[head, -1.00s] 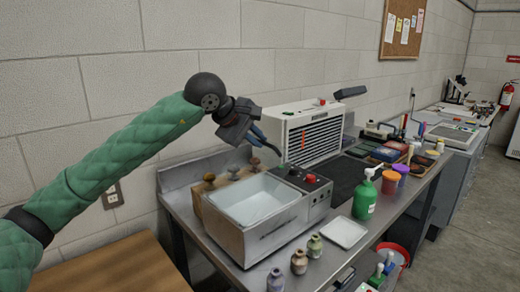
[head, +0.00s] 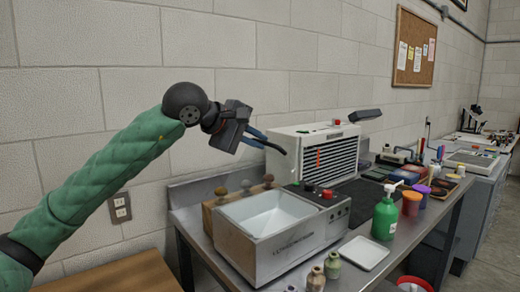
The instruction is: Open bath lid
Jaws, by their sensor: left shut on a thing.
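The bath is a metal box (head: 255,248) with a white, open-looking basin (head: 268,214) and a dark control panel with a red knob on its right. My left gripper (head: 278,145) is above the bath's back right part, apart from the basin. Its blue fingers are closed. What they hold is hard to see; a thin, pale edge below the fingertips (head: 293,176) may be the bath lid, seen nearly edge-on. My right gripper is not in view.
A white vented unit (head: 325,148) stands behind the bath. Wooden-block knobs (head: 221,191) line its left back. Small jars (head: 333,264), a white tray (head: 363,253) and a green pump bottle (head: 386,215) stand in front and to the right. A wooden top (head: 115,275) is at lower left.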

